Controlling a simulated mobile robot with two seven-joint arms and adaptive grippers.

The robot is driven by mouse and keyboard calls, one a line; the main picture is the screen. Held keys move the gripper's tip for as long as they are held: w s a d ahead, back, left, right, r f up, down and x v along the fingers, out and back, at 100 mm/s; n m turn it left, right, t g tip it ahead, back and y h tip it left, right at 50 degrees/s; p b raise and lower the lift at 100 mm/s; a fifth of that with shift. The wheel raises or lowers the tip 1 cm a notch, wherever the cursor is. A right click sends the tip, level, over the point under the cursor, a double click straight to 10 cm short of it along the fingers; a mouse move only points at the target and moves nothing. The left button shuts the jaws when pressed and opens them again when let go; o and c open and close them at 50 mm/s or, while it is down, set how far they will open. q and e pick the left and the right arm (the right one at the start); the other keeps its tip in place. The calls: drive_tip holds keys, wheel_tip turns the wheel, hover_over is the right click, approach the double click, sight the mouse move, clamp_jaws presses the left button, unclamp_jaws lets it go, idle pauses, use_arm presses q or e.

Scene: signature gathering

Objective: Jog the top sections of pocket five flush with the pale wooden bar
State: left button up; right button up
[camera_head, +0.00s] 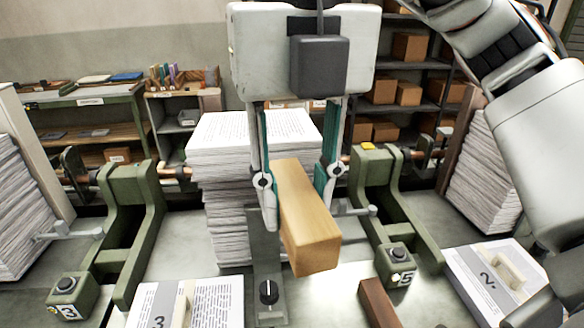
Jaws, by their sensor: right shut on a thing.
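My right gripper (297,195) comes down from above and is shut on the pale wooden bar (312,238). The bar is tilted, its near end pointing down toward me, in front of the middle paper stack (228,222). The stack's top sections (225,150) jut out past the lower ones on the left and front. The gripper hides their right part, so I cannot tell whether the bar touches them. A "5" label (404,278) is on the green frame (380,205) right of this stack. My left gripper is not in view.
Another green frame (132,215) stands left of the stack. A grey upright with a black knob (268,291) stands in front. More paper stacks flank both sides (20,200).

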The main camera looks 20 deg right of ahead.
sight(293, 187)
drive_tip(key=shift+s+d+r+m, duration=0.1)
drive_tip(key=shift+d+r+m, duration=0.2)
drive_tip(key=shift+m, duration=0.6)
drive_tip(key=shift+w+d+f+p, duration=0.1)
drive_tip(key=shift+w+d+f, duration=0.15)
drive_tip(key=shift+w+f, duration=0.55)
drive_tip(key=shift+w+d+f+p, duration=0.1)
drive_tip(key=shift+w+d+f, duration=0.25)
drive_tip(key=shift+w, duration=0.7)
drive_tip(key=shift+w+d+f+p, duration=0.1)
drive_tip(key=shift+w+d+f, duration=0.05)
drive_tip(key=shift+w+f, duration=0.7)
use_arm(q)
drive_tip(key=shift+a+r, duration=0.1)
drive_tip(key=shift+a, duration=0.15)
use_arm(e)
drive_tip(key=shift+w+d+r, duration=0.1)
drive_tip(key=shift+w+d, duration=0.15)
drive_tip(key=shift+w, duration=0.65)
drive_tip(key=shift+w, duration=0.15)
